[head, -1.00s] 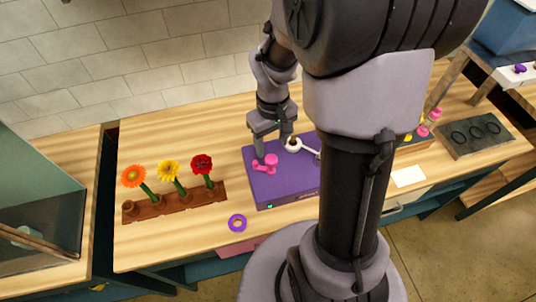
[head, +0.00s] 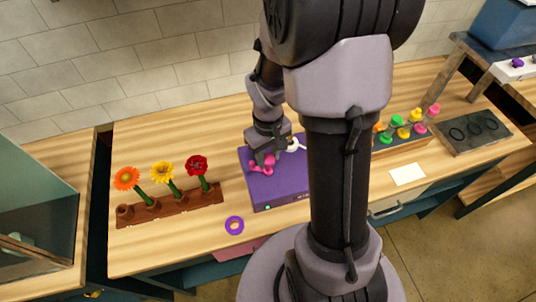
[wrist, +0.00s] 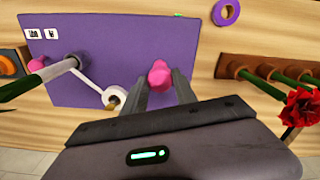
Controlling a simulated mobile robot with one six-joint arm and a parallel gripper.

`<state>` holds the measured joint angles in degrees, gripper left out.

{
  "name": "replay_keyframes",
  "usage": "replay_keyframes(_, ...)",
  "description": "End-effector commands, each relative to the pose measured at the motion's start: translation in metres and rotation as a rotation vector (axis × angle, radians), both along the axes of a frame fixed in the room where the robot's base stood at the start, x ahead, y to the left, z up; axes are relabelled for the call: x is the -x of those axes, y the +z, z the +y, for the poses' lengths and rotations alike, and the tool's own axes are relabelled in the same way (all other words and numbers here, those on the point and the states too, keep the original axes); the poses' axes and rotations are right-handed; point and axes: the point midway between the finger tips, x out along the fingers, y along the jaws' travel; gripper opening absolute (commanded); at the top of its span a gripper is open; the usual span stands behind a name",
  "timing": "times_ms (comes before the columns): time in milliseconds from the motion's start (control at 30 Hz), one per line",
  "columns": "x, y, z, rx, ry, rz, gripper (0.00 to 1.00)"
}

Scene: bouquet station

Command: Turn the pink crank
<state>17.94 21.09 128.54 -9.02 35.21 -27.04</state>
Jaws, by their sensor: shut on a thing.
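The pink crank (head: 268,164) is on top of the purple box (head: 280,187) on the bench. My gripper (head: 263,154) reaches down over the crank from behind. In the wrist view, the crank's pink knob (wrist: 159,72) sits between the two fingertips of my gripper (wrist: 162,82), which is shut on it. The fingers and palm hide much of the crank's arm in the wrist view.
A white arm with a ring end (wrist: 115,97) lies close beside my gripper on the box. A brown flower rack (head: 170,207) stands to the left. A purple ring (head: 234,225) lies in front. Free bench top lies between rack and box.

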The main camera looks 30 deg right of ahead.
Motion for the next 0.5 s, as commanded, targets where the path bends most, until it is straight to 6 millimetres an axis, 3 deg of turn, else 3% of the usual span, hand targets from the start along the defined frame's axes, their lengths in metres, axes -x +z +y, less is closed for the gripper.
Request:
replay_keyframes(267,-0.0004,-0.0004,-0.0001,0.0,-0.049,-0.001,0.0)
replay_keyframes(500,-0.0005,-0.0014,-0.0001,0.0,-0.209,-0.001,0.0)
